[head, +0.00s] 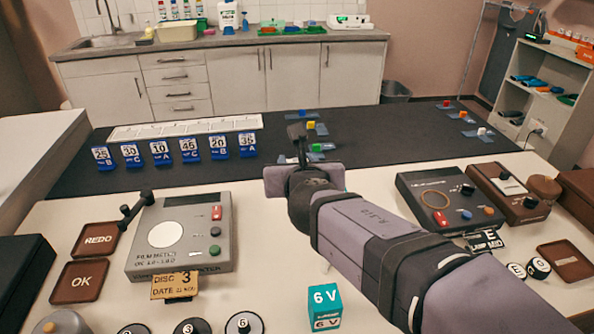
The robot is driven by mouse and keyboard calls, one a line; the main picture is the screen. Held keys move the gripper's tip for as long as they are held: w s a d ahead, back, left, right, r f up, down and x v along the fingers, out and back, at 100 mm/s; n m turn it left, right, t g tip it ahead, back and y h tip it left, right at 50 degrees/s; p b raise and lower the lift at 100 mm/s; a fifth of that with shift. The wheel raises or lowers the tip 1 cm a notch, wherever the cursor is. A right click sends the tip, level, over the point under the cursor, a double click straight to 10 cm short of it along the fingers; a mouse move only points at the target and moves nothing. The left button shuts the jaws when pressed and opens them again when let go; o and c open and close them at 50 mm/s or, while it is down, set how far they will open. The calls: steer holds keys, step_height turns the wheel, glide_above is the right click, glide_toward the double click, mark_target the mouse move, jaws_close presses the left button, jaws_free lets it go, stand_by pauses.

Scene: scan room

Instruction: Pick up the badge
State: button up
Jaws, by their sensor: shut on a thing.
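My gripper (299,143) is over the dark mat (400,140), in the middle of the head view, pointing away from me. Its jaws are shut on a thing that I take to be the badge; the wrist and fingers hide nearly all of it. Small blue pieces with coloured squares lie around it: one with yellow (311,125) just behind and one with green (317,147) just right. I cannot tell whether the gripper touches either, or how high it is.
A row of blue-and-white numbered cards (161,151) stands left of my gripper, before a white tray (185,127). A film meter (180,232), a teal 6 V block (324,305) and a dark device (447,200) occupy the near table. The mat's right half is mostly clear.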

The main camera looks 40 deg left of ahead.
step_height(320, 180, up, 8)
steer(key=p, duration=0.4)
steer(key=shift+r, duration=0.1)
steer(key=w+d+f+m+t+h+b, duration=0.1)
steer(key=w+d+f+b, duration=0.1)
steer(key=w+d+f, duration=0.35)
steer(key=w+d+f+m+t+h+b, duration=0.1)
steer(key=w+d+f+m+h+b, duration=0.15)
steer(key=f, duration=0.55)
steer(key=w+d+f+m+h+b, duration=0.1)
steer(key=w+d+f+b, duration=0.1)
steer(key=w+d+f, duration=0.35)
steer(key=d+r+m+h, duration=0.1)
steer(key=d+m+h, duration=0.75)
steer(key=d, duration=0.45)
steer(key=shift+h, duration=0.4)
steer(key=shift+w+a+f+b, duration=0.1)
steer(key=shift+w+f+b, duration=0.1)
steer(key=shift+f, duration=1.45)
steer(key=shift+w+a+f+b, duration=0.1)
steer(key=shift+f+b, duration=0.05)
steer(key=shift+f, duration=1.45)
steer(key=shift+w+f+b, duration=0.1)
steer(key=shift+f+b, duration=0.1)
steer(key=shift+f, duration=1.45)
steer(key=shift+f, duration=0.15)
